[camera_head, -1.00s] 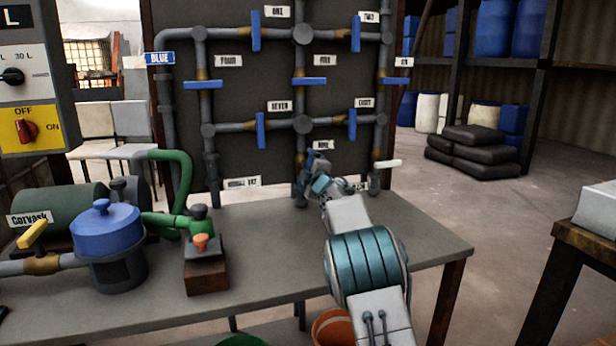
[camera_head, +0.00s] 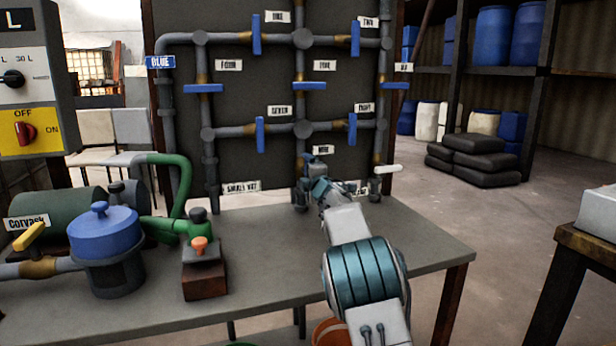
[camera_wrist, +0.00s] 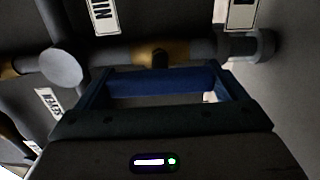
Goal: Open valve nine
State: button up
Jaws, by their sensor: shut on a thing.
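Valve nine's blue handle (camera_wrist: 162,83) shows in the wrist view between the two fingers of my gripper (camera_wrist: 165,92), which are at its two ends. The handle lies roughly along its pipe (camera_wrist: 112,52), in front of a brass-coloured valve body (camera_wrist: 162,52). The plate (camera_wrist: 103,14) beside it reads "NIN", partly cut off. In the head view my gripper (camera_head: 312,184) is at the lower end of the middle upright pipe, below the "NINE" plate (camera_head: 322,149). It hides most of the handle there.
Other blue valve handles sit on the pipe panel, including seven (camera_head: 260,134) and eight (camera_head: 352,129).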

jog(key=o, duration=0.7)
jog(key=shift+s, duration=0.1)
jog(key=v, duration=1.3)
jog(key=shift+s+d+b, duration=0.2)
jog(key=shift+s+b, duration=0.1)
jog(key=shift+b, duration=0.1)
